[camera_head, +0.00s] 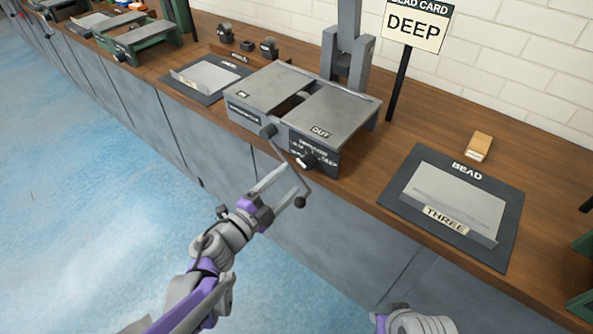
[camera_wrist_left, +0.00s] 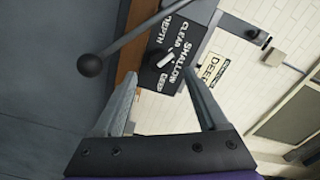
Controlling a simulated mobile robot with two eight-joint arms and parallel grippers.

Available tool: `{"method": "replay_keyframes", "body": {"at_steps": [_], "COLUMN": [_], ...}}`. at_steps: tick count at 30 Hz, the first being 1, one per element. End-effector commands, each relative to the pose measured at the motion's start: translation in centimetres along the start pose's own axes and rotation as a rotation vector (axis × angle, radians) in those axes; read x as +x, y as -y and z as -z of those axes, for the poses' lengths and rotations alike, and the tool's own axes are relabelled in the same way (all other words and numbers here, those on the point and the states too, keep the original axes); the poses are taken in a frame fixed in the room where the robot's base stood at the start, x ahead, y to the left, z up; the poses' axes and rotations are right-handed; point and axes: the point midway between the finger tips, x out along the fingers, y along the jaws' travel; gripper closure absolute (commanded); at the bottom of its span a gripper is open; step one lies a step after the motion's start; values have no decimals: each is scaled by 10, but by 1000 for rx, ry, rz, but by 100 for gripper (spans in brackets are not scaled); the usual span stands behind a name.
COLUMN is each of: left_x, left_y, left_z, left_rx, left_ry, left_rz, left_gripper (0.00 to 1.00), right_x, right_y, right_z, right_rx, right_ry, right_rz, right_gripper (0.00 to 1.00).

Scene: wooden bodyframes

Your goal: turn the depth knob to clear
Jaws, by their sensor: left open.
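The depth knob (camera_head: 306,161) is a dark knob with a pale bar, on the black label panel at the machine's front. In the left wrist view the knob (camera_wrist_left: 167,62) sits beside the words CLEAR, SHALLOW and DEEP. Its bar lies aslant, and I cannot tell which word it marks. My left gripper (camera_head: 292,180) is open and empty, just in front of and below the knob. In the left wrist view its fingers (camera_wrist_left: 160,78) stand on either side of the knob, apart from it. My right gripper's fingers do not show; only part of my right arm does.
A crank with a ball end (camera_head: 300,202) hangs in front of the machine (camera_head: 345,105), close to my left fingers; its ball (camera_wrist_left: 91,65) shows left of them. A sign (camera_head: 414,25) reads DEEP. A dark mat (camera_head: 400,195) holds a metal sheet marked THREE.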

Motion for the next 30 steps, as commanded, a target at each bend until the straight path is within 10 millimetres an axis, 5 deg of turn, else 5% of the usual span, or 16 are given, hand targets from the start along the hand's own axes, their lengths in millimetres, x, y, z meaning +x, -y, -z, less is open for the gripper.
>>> {"method": "replay_keyframes", "body": {"at_steps": [9, 30], "left_x": [-47, -53], "left_y": [0, 7], "left_z": [0, -4], "left_rx": [1, -20], "left_ry": [2, 33], "left_rz": [1, 22], "left_gripper": [25, 25], "right_x": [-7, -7], "right_y": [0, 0], "right_z": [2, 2], "right_rx": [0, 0], "right_ry": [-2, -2], "right_rz": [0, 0], "right_gripper": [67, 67]}}
